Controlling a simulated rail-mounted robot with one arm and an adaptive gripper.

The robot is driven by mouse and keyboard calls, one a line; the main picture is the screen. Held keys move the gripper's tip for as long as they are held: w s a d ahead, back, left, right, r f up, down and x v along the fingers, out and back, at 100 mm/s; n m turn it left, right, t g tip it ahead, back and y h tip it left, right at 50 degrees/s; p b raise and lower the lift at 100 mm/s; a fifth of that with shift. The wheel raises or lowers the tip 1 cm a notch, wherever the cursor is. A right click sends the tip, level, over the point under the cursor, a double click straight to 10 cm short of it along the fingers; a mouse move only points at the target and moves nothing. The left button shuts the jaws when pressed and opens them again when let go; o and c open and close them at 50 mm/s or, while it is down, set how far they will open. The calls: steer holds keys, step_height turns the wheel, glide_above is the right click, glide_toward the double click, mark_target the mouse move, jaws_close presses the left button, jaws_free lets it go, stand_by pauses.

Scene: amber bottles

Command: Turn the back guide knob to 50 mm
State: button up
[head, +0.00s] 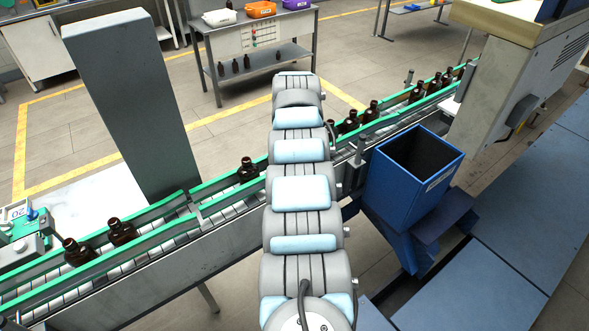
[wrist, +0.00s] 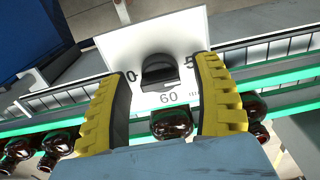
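In the wrist view, a dark rounded knob (wrist: 158,73) sits on a white dial plate (wrist: 150,40). The plate reads "60" below the knob, a "0" at its left and a "5" at its right; the fingers partly cover the side labels. My gripper (wrist: 165,70) is open, with one yellow ribbed finger on each side of the knob. A gap shows between the knob and each finger. I cannot tell where the knob's pointer points. In the head view my arm hides the gripper and this knob.
A conveyor with green guide rails (head: 150,235) carries several amber bottles (head: 121,232); one bottle (wrist: 172,124) shows between my fingers. A blue bin (head: 405,195) stands right of my arm. A grey column (head: 135,105) stands at left, and a bench (head: 255,50) with small bins behind.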

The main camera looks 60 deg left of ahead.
step_height(320, 180, up, 12)
stand_by(0.7)
stand_by(0.5)
